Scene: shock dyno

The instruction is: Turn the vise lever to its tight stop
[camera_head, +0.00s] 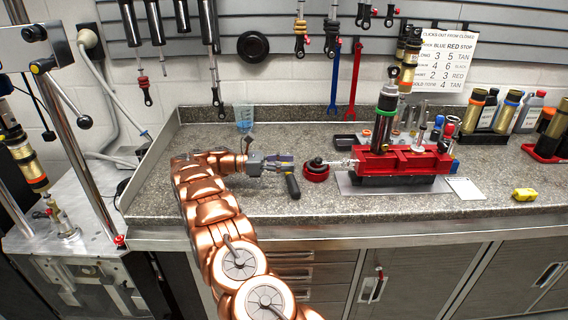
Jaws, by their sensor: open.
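The red vise (410,161) stands on a dark base at the right of the bench. A shock with a green ring (384,118) stands upright at its jaws. A thin silver part (343,162) sticks out of the vise's left end; it looks like the screw or lever, but is too small to tell. My gripper (294,168) is open and points right, low over the bench, left of the vise and apart from it. A dark piece (293,187) hangs at its tip. I cannot tell whether anything lies between the fingers.
A red and black round object (316,172) sits between my gripper and the vise. A blue cup (244,117) stands behind my arm. The bench front between is mostly clear.

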